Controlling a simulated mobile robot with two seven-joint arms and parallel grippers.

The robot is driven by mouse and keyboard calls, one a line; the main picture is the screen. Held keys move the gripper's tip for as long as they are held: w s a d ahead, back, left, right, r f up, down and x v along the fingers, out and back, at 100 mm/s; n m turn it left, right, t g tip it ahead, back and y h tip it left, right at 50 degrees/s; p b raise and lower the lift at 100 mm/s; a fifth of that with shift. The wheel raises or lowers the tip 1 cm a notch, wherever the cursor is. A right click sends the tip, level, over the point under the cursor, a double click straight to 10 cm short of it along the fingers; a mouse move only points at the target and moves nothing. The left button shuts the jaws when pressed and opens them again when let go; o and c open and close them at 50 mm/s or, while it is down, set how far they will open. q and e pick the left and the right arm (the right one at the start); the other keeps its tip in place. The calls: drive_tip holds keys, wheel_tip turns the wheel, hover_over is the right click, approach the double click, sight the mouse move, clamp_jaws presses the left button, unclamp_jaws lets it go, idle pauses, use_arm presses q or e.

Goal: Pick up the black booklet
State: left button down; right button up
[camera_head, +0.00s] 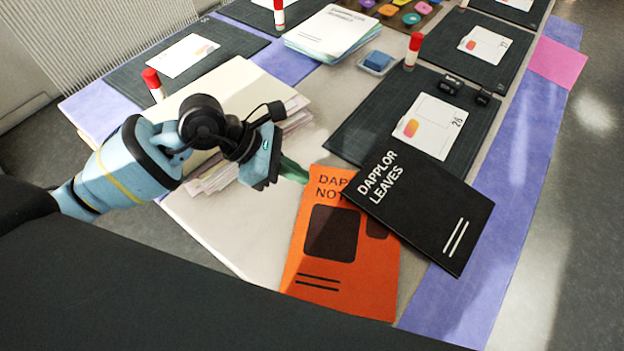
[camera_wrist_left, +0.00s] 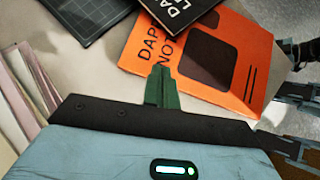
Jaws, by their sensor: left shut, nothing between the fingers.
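The black booklet (camera_head: 425,205), with the white words "DAPPLOR LEAVES", lies tilted on the table, its lower left part over an orange booklet (camera_head: 335,255). Its upper edge overlaps a dark mat. A corner of the black booklet (camera_wrist_left: 185,12) shows at the top of the left wrist view, with the orange booklet (camera_wrist_left: 228,65) below it. My left gripper (camera_head: 292,170) has green fingers that are shut and empty, left of the orange booklet's top edge and apart from the black booklet. The fingers also show in the left wrist view (camera_wrist_left: 162,85).
A stack of papers (camera_head: 235,95) stands behind my left gripper. A dark mat (camera_head: 360,135) with a white card (camera_head: 430,125) and small black clips (camera_head: 450,84) lies behind the booklets. A red-capped glue stick (camera_head: 412,52) and a blue pad (camera_head: 377,61) stand farther back.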

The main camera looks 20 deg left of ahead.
drive_tip(key=shift+w+d+f, duration=0.1)
drive_tip(key=shift+w+d, duration=0.15)
drive_tip(key=shift+w, duration=0.1)
use_arm(q)
drive_tip(key=w+v, duration=0.1)
drive_tip(key=v, duration=0.5)
drive_tip(key=shift+s+r, duration=0.2)
drive_tip(key=shift+s, duration=0.2)
use_arm(e)
drive_tip(key=shift+c, duration=0.3)
